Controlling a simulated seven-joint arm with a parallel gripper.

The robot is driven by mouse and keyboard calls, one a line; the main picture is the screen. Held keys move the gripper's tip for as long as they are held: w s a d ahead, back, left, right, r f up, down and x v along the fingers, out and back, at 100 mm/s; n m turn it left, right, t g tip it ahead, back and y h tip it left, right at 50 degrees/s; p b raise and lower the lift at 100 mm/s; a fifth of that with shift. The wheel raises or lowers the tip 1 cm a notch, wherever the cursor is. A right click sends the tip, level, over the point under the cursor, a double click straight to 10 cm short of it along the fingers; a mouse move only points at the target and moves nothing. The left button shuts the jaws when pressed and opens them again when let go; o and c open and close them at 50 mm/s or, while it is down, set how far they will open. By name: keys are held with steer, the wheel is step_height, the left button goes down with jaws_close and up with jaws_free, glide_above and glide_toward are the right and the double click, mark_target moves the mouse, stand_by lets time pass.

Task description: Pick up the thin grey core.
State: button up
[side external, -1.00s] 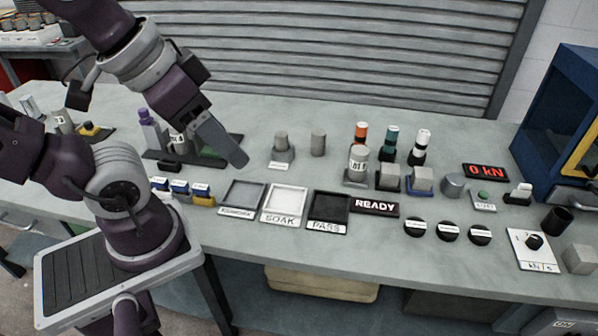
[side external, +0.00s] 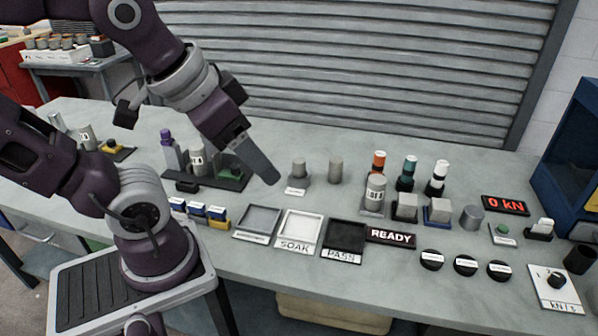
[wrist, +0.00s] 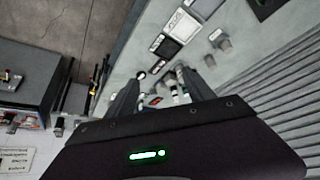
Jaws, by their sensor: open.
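Two slim grey cylinders stand near the middle of the bench: one (side external: 299,168) on a small labelled base, and a plain upright one (side external: 335,171) just right of it. I cannot tell for certain which is the thin grey core. My gripper (side external: 268,177) hangs just left of the cylinder on the base, apart from it, tilted down to the right. In the wrist view my gripper (wrist: 161,78) shows two separated fingers with nothing held. Two small grey cylinders also show there, right of the fingers.
Three shallow trays lie in front: a grey one (side external: 258,221), a white SOAK tray (side external: 300,226) and a black PASS tray (side external: 344,238). A dark rack (side external: 207,178) with bottles stands left. Capped bottles (side external: 408,172) and grey blocks (side external: 438,211) stand right. Bare bench lies behind the cylinders.

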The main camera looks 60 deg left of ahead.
steer(key=w+a+f+n+t+y, duration=0.1)
steer(key=w+a+f+y, duration=0.1)
steer(key=w+a, duration=0.8)
steer(key=t+y, duration=0.1)
steer(key=t, duration=0.2)
glide_above(297, 160)
steer(key=d, duration=0.5)
step_height(297, 160, down, 16)
steer(key=s+a+f, duration=0.1)
steer(key=f, duration=0.1)
steer(key=s+a+f+n+t, duration=0.1)
steer(key=f, duration=0.2)
steer(key=a+f+t, duration=0.1)
steer(key=a+f, duration=0.1)
steer(key=shift+s+f+n, duration=0.25)
steer(key=shift+s+n, duration=0.15)
steer(key=shift+s+f+t, duration=0.15)
steer(key=shift+f+t, duration=0.1)
steer(key=shift+t, duration=0.15)
steer(key=x, duration=0.7)
steer(key=shift+d+f, duration=0.15)
steer(key=shift+f, duration=0.05)
jaws_close()
